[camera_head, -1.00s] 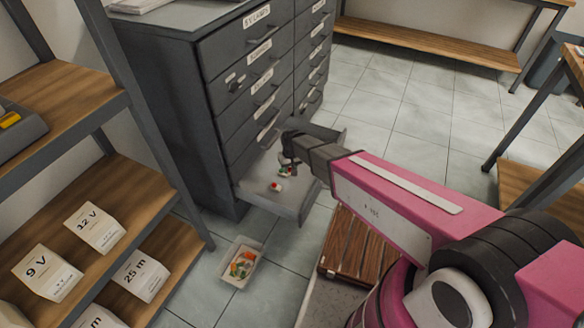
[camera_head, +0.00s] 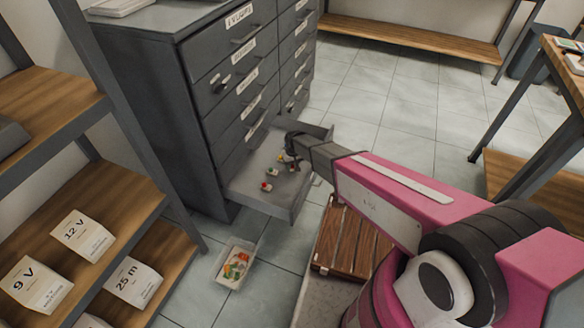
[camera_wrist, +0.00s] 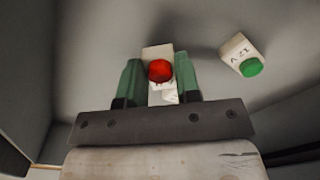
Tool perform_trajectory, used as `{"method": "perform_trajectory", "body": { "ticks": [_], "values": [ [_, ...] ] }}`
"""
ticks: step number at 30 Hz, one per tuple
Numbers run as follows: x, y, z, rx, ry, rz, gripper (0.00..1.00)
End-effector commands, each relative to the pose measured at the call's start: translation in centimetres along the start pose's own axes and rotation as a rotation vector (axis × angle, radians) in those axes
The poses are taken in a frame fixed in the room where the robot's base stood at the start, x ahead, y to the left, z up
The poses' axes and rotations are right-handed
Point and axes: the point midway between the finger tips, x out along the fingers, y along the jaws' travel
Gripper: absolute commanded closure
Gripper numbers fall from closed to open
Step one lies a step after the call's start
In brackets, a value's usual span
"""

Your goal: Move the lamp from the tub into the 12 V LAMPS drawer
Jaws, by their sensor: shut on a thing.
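My gripper (camera_head: 292,162) is inside an open grey drawer (camera_head: 240,190), low in the cabinet. In the wrist view its green fingers (camera_wrist: 158,82) are shut on a lamp with a white body and a red dome (camera_wrist: 160,68). I cannot tell whether this lamp touches the drawer floor. A white lamp marked 12 V with a green dome (camera_wrist: 243,55) lies to the right, apart from the fingers. The head view shows small lamps (camera_head: 266,186) on the drawer floor. The white tub (camera_head: 222,280) with several coloured pieces stands on the floor. The open drawer's label is not readable.
The grey cabinet (camera_head: 150,90) has several shut, labelled drawers above the open one. A wooden shelf (camera_head: 110,210) with white boxes stands at left. A slatted wooden crate (camera_head: 345,240) is below my arm. Tiled floor is clear behind, towards a bench (camera_head: 410,35).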

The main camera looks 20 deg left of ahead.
Motion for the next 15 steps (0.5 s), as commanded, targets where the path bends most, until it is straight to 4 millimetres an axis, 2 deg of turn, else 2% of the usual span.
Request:
{"method": "perform_trajectory", "body": {
  "ticks": [3, 14, 15],
  "values": [
    [1.17, 0.05, -0.11, 0.000, 0.001, 0.000, 0.92],
    [1.46, 0.07, -0.05, 0.000, 0.001, 0.000, 0.92],
    [1.40, 0.06, -0.03, 0.000, 0.001, 0.000, 0.56]
  ]
}}
